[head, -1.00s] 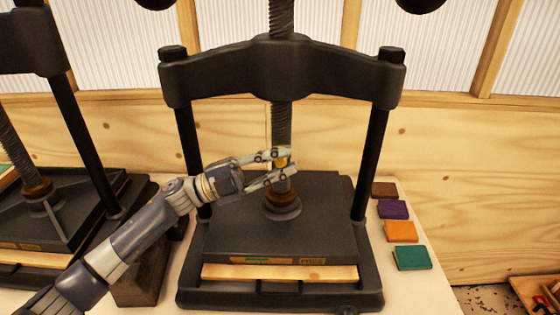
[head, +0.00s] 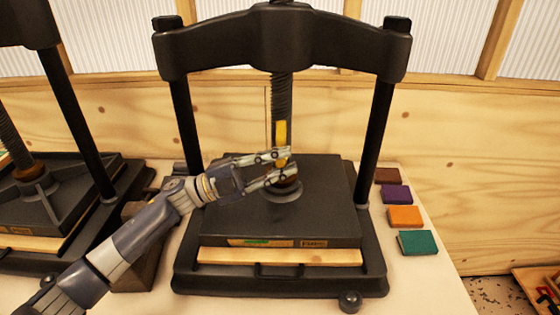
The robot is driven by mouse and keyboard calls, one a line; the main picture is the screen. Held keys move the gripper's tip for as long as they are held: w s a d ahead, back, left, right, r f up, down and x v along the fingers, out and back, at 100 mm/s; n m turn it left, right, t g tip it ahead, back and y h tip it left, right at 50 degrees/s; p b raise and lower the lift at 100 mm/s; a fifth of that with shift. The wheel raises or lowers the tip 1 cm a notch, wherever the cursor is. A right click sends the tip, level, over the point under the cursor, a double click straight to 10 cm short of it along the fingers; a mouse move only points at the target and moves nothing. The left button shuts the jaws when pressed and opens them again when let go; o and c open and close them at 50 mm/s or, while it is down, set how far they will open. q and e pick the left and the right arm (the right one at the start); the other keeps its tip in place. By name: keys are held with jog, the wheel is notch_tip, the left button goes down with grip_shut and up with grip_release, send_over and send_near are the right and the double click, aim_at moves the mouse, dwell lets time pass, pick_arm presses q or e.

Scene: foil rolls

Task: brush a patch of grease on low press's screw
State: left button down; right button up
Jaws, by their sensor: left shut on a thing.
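The middle press (head: 284,45) is dark metal, with an upright threaded screw (head: 281,95) running down to a collar (head: 284,194) on its black platen (head: 318,210). A bright yellow patch of grease (head: 281,132) shows on the screw's front, just above my left gripper. My left gripper (head: 287,164) reaches in from the left, low on the screw and just above the collar. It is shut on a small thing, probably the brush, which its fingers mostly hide. Some yellow shows between the fingertips. Whether the held thing touches the screw is unclear. My right gripper is out of view.
Another press (head: 75,140) stands at the left, partly cut off. Brown, purple, orange and green blocks (head: 417,242) line the table right of the middle press. A wooden tray (head: 540,292) is at the lower right. A wooden wall stands behind.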

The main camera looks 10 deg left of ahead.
pick_arm(q)
jog(key=shift+r+p, duration=3.25)
jog(key=shift+r, duration=1.6)
notch_tip(320, 180, down, 13)
jog(key=b, duration=1)
jog(key=shift+r, duration=0.2)
jog(key=s+d+p, duration=0.1)
jog(key=s+p, duration=0.1)
jog(key=s, duration=0.4)
jog(key=shift+d, duration=0.1)
